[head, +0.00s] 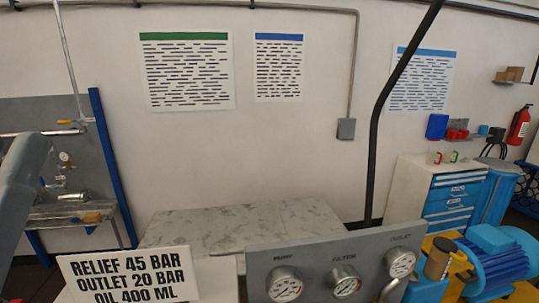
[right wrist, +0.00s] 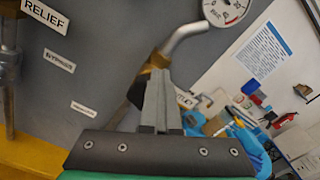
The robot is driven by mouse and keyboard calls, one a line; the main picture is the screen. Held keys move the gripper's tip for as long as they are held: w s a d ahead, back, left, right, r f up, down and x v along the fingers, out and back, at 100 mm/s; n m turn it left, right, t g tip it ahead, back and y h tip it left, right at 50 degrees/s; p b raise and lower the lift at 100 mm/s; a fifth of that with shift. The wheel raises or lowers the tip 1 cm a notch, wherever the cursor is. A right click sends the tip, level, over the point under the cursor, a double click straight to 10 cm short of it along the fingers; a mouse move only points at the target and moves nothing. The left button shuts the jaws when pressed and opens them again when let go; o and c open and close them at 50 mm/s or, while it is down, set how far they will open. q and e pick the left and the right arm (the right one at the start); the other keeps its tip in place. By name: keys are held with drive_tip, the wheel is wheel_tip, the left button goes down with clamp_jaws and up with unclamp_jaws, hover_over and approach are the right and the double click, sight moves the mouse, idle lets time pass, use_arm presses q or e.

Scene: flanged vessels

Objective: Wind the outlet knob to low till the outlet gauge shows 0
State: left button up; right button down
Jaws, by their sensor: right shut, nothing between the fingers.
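The outlet gauge (head: 400,262) is the right-hand dial on the grey panel (head: 318,252) in the head view; its needle is too small to read. A dial (right wrist: 228,10) is cut off by the top edge in the right wrist view. My right gripper (right wrist: 160,85) is shut and empty, its fingertips in front of a brass-coloured fitting (right wrist: 155,60) at the end of a bent grey pipe (right wrist: 185,36). I cannot tell whether they touch. I cannot make out the outlet knob in either view. My left gripper is not in view.
Pump (head: 284,284) and filter (head: 344,281) gauges sit left of the outlet gauge. A sign (head: 128,276) reads RELIEF 45 BAR, OUTLET 20 BAR, OIL 400 ML. A blue motor (head: 495,257) stands at right. A marbled tabletop (head: 240,225) behind the panel is bare.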

drive_tip(key=shift+a+f, duration=0.15)
drive_tip(key=shift+s+a+f, duration=0.1)
drive_tip(key=shift+a+f, duration=0.15)
drive_tip(key=shift+a, duration=0.25)
drive_tip(key=shift+s+a+f, duration=0.1)
drive_tip(key=shift+a+f, duration=0.15)
drive_tip(key=shift+a, duration=0.25)
drive_tip(key=shift+a+f, duration=0.15)
drive_tip(key=shift+f, duration=0.1)
drive_tip(key=shift+r, duration=0.1)
drive_tip(key=s+p, duration=0.2)
drive_tip(key=s, duration=0.4)
drive_tip(key=shift+d+r, duration=0.2)
idle(0.4)
